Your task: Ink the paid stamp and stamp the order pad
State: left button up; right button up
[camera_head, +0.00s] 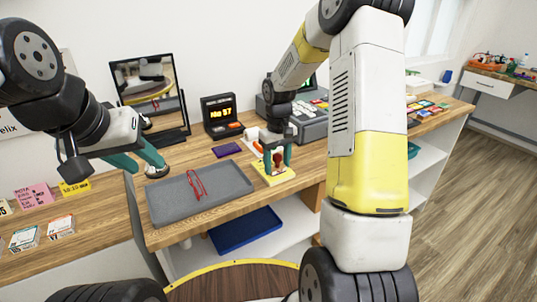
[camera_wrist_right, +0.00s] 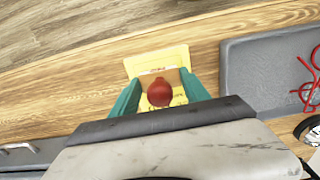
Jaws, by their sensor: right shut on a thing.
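My right gripper (camera_head: 275,158) is shut on a stamp with a round red knob (camera_wrist_right: 160,92). The yellow order pad (camera_head: 266,181) lies on the counter right under it, and in the right wrist view the pad (camera_wrist_right: 146,66) shows behind the knob and between the teal fingers. The stamp's lower end is hidden, so I cannot tell whether it touches the pad. A small flat purple piece (camera_head: 227,150), perhaps the ink pad, lies left of the order pad. My left gripper (camera_head: 149,167) is empty, its teal fingers apart, above the counter near the grey tray.
The grey tray (camera_head: 160,208) holds red glasses (camera_head: 195,185). A mirror (camera_head: 147,82), a small lit display (camera_head: 221,112) and a grey register (camera_head: 312,125) stand behind. A blue tray (camera_head: 245,230) sits on the shelf below. Small boxes (camera_head: 24,239) stand at the left.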

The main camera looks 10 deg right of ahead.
jog(key=shift+r, duration=3.5)
jog(key=shift+f, duration=0.1)
